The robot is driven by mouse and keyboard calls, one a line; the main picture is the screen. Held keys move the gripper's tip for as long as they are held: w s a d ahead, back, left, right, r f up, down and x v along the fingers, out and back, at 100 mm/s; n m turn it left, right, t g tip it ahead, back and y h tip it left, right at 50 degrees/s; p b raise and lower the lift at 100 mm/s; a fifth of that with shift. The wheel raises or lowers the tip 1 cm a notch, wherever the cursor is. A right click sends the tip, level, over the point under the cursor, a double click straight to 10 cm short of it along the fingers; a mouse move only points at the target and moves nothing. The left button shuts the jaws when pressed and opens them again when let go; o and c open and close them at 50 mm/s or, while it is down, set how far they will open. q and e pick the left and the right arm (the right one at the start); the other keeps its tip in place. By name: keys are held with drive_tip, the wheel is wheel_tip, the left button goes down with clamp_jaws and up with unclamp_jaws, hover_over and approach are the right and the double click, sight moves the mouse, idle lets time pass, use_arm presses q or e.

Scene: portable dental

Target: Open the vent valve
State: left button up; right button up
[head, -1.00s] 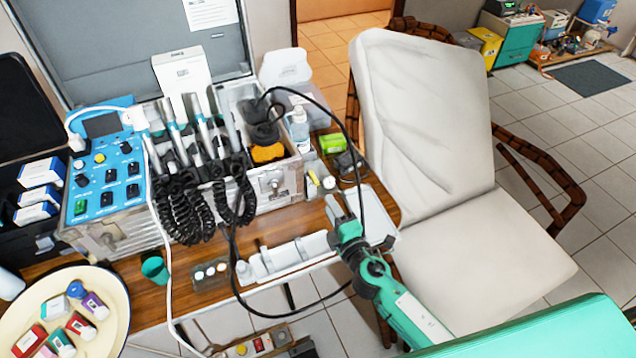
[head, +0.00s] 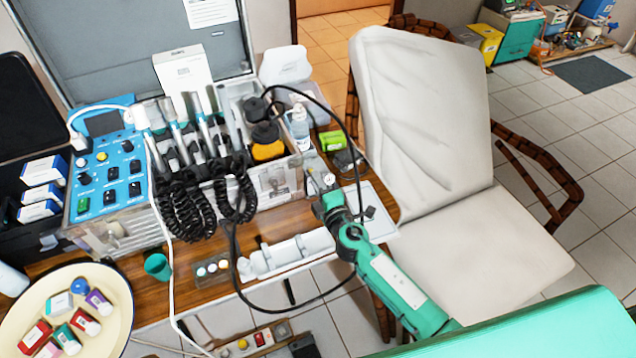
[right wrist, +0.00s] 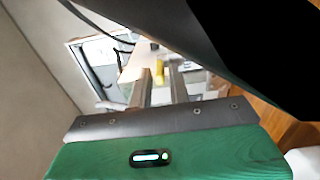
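My right gripper (head: 316,184) reaches in from the lower right, over the table's right end beside the metal case. In the right wrist view its two fingers (right wrist: 162,88) stand apart with a gap, and a small yellow item (right wrist: 160,66) shows beyond them. The silver dental case (head: 222,200) holds handpieces with black coiled hoses. A round metal fitting (head: 281,188) is on its front right, left of my right gripper and apart from it; I cannot tell if this is the vent valve. My left gripper is out of view.
A blue control box (head: 108,180) stands left of the case. A white tray (head: 372,201) lies right of my gripper, and a black cable loops nearby. A white roll-shaped item (head: 290,252) lies at the front edge. A pale chair (head: 430,130) stands at the right.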

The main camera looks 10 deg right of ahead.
clamp_jaws()
